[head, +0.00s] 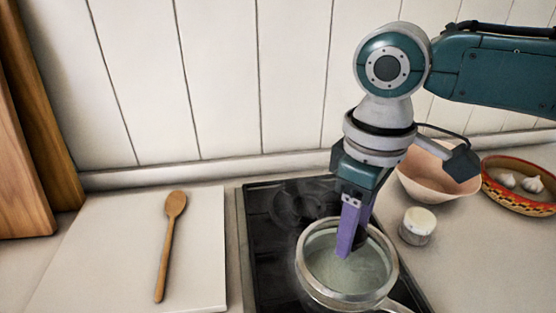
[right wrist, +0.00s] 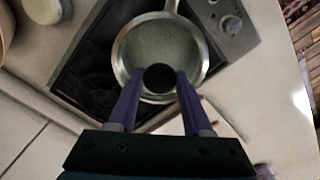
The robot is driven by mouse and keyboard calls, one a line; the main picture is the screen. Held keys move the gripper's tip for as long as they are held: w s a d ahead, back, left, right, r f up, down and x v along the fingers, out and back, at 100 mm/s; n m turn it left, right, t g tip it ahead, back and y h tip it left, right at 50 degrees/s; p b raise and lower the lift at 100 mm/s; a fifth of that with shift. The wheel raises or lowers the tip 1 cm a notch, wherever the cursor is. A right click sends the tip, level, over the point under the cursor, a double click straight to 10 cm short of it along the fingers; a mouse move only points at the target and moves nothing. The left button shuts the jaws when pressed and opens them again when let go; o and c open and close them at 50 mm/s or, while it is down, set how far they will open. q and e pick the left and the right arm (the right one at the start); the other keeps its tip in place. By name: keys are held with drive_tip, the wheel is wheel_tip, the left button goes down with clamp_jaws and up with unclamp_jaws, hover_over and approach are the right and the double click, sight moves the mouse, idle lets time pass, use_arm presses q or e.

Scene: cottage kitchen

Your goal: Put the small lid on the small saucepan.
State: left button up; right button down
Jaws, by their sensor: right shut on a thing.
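The small saucepan (head: 345,303) stands on the dark hob, its handle pointing to the lower right. In the right wrist view its handle (right wrist: 171,6) points up. My right gripper (head: 353,243) points down over the pan, its purple fingers shut on a dark round knob (right wrist: 159,77), which looks like that of the small lid. The lid (head: 345,268) looks like clear greenish glass with a metal rim, lying over the pan's mouth. I cannot tell whether its rim touches the pan all round or hovers slightly. My left gripper is not in view.
A hob (head: 262,240) lies under the pan. To the right are a white-topped jar (head: 417,226), a pinkish bowl (head: 437,172) and a patterned bowl (head: 520,200) with garlic. A wooden spoon (head: 168,245) lies on a pale board (head: 110,265) at left. The wall is close behind.

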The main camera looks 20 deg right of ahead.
drive_tip(key=shift+f+b, duration=0.35)
drive_tip(key=shift+f, duration=0.3)
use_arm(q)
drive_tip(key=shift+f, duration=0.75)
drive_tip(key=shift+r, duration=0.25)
use_arm(e)
drive_tip(key=shift+r, duration=0.1)
drive_tip(key=shift+p, duration=0.4)
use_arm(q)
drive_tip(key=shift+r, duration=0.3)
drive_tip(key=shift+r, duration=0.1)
use_arm(e)
drive_tip(key=shift+p, duration=0.55)
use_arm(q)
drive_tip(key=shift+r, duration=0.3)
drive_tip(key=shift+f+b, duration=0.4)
use_arm(e)
drive_tip(key=shift+f, duration=0.6)
